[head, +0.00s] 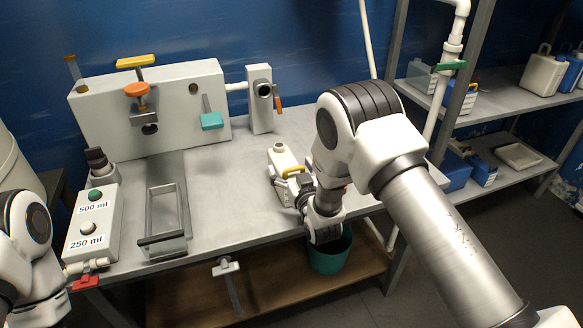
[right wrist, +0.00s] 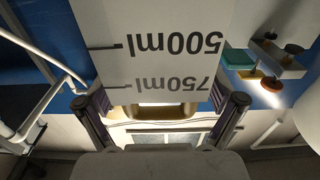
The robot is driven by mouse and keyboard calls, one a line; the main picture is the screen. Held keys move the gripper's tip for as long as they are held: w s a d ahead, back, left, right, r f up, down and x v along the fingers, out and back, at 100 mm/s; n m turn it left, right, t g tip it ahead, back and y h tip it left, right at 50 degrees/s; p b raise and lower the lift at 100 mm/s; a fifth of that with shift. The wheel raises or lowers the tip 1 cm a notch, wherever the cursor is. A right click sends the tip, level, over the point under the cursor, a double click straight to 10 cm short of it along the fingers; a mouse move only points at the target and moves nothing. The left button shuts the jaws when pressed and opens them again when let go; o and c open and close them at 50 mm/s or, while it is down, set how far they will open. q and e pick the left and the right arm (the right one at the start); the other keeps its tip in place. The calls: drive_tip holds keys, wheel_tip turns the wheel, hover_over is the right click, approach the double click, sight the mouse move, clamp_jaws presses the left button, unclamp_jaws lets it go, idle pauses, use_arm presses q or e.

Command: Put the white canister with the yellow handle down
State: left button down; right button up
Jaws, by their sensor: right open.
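The white canister (head: 282,157) is upright at the right part of the grey table, and appears to rest on it. Its yellow handle (head: 292,170) faces my right gripper (head: 291,188). In the right wrist view the canister (right wrist: 160,40) shows its 500ml and 750ml marks upside down. The yellow handle (right wrist: 160,112) lies between the two spread fingers of my right gripper (right wrist: 160,104), with gaps on both sides. The right gripper is open. The canister's base is partly hidden by the gripper. My left arm shows at the lower left, but its gripper is out of view.
A grey machine (head: 155,105) with an orange knob and teal lever stands at the back. A metal frame (head: 166,220) and a 500 ml/250 ml button box (head: 92,225) are at the left. A teal bucket (head: 330,256) is below the table's front edge. Shelves (head: 480,110) stand right.

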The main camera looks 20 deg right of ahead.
drive_tip(key=shift+s+a+f, duration=0.1)
drive_tip(key=shift+s+f, duration=0.15)
drive_tip(key=shift+f, duration=0.3)
drive_tip(key=shift+w+r+p, duration=0.15)
drive_tip(key=shift+r+p, duration=0.4)
drive_tip(key=shift+p, duration=0.25)
drive_tip(key=shift+s+f+b, duration=0.4)
drive_tip(key=shift+s+f, duration=0.15)
drive_tip(key=shift+s, duration=0.25)
drive_tip(key=s+r, duration=0.1)
drive_tip(key=s, duration=0.9)
drive_tip(key=s+d+f+g, duration=0.2)
drive_tip(key=s+f+g, duration=0.2)
drive_tip(key=f, duration=0.3)
drive_tip(key=s+d+f+g, duration=0.1)
drive_tip(key=s+f+g, duration=0.2)
drive_tip(key=s+f, duration=0.35)
drive_tip(key=s+f+g, duration=0.5)
drive_tip(key=s, duration=0.6)
drive_tip(key=s+d+f+g, duration=0.1)
drive_tip(key=s+f+g, duration=0.5)
drive_tip(key=s, duration=0.4)
drive_tip(key=shift+s+d+f+m+b, duration=0.25)
drive_tip(key=shift+s+m+b, duration=0.05)
drive_tip(key=shift+s+m, duration=0.1)
